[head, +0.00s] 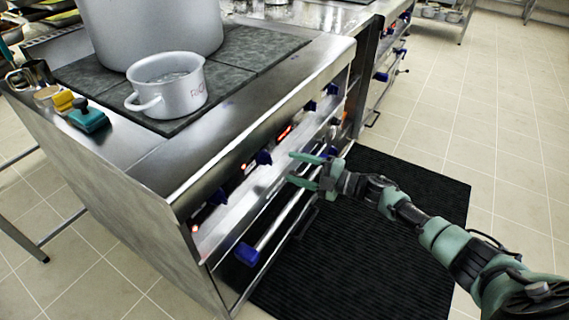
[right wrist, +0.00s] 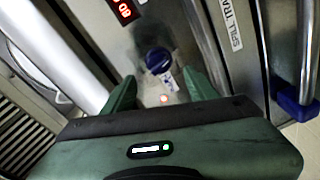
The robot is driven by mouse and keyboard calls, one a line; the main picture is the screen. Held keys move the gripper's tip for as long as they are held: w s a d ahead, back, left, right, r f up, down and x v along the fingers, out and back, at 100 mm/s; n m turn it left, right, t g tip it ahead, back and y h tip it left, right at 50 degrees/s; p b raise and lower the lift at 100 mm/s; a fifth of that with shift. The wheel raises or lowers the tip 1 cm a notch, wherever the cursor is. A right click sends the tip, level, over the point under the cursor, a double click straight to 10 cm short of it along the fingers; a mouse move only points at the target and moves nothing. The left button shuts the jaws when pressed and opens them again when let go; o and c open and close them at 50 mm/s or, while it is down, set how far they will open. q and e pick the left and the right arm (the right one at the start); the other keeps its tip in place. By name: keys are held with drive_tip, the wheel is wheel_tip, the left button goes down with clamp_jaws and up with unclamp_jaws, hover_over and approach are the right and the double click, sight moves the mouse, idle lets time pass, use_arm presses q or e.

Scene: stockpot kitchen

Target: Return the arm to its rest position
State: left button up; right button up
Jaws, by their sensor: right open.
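My right gripper (head: 296,170) is open and empty in front of the stove's control panel in the head view. Its two green fingers point at the panel, one above the other. In the right wrist view my right gripper (right wrist: 160,95) has its fingers spread, with a blue knob (right wrist: 158,60) beyond and between them. I cannot tell whether a finger touches the panel. My right arm comes in from the lower right. My left gripper is not in view.
The stove (head: 150,165) carries a large stockpot (head: 150,25) and a white handled pot (head: 180,88). A teal-and-black item (head: 88,115) lies at its left edge. An oven handle (head: 280,225) juts out below the knobs. A black mat (head: 400,280) covers the floor in front.

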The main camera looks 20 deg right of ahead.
drive_tip(key=shift+s+d, duration=0.2)
drive_tip(key=shift+s, duration=0.05)
idle(0.3)
